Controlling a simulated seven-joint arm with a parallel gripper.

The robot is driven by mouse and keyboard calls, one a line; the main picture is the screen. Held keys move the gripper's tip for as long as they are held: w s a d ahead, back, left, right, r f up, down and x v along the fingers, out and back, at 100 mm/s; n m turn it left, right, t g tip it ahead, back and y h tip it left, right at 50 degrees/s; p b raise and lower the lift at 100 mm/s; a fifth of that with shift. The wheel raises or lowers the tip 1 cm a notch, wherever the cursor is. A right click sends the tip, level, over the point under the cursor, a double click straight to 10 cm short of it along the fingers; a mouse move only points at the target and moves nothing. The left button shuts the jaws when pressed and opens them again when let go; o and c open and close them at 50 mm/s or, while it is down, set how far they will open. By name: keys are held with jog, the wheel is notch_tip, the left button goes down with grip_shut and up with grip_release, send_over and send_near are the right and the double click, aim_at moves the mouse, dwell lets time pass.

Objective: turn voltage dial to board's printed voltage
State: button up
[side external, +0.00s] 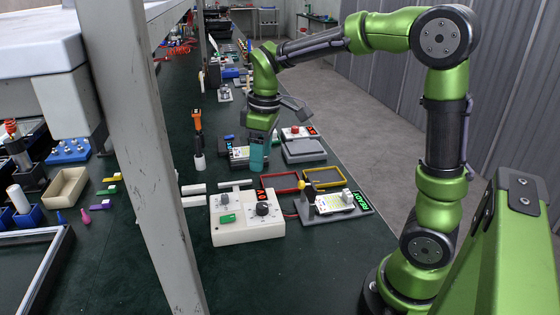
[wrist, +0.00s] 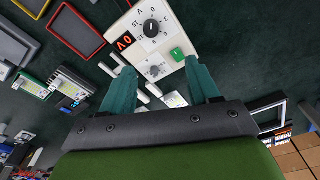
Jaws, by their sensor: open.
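The white supply box (side external: 232,234) stands on the green bench in the side view, and also shows at the top of the wrist view (wrist: 172,14). It carries a black dial (wrist: 151,28), a smaller grey dial (wrist: 156,71), a green switch (wrist: 177,54) and a red-lit display (wrist: 125,40) that appears to read 0 V. A board (side external: 335,204) sits in a dark fixture right of the box; its printed voltage is too small to read. My gripper (side external: 258,165) is open and empty, behind the box in the side view. Its teal fingers (wrist: 160,67) touch neither dial.
A lit green READY sign (side external: 361,198) is on the fixture. A red-rimmed tray (side external: 280,183) and a yellow-rimmed tray (side external: 325,179) lie behind it. A grey box (side external: 304,151) stands farther back. An orange-handled tool (side external: 197,125) stands upright left of my gripper.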

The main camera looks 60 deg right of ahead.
aim_at(262, 205)
jog(key=f+n, duration=0.1)
jog(key=f, duration=0.4)
jog(key=w+d+f+n, duration=0.1)
jog(key=f+n, duration=0.1)
jog(key=f, duration=0.3)
jog(key=f+n+g, duration=0.1)
jog(key=f+n, duration=0.1)
jog(key=f, duration=0.3)
jog(key=shift+w+d+f, duration=0.15)
jog(key=shift+d+f, duration=0.05)
jog(key=shift+f, duration=0.1)
jog(key=c, duration=1)
jog(key=shift+c, duration=0.2)
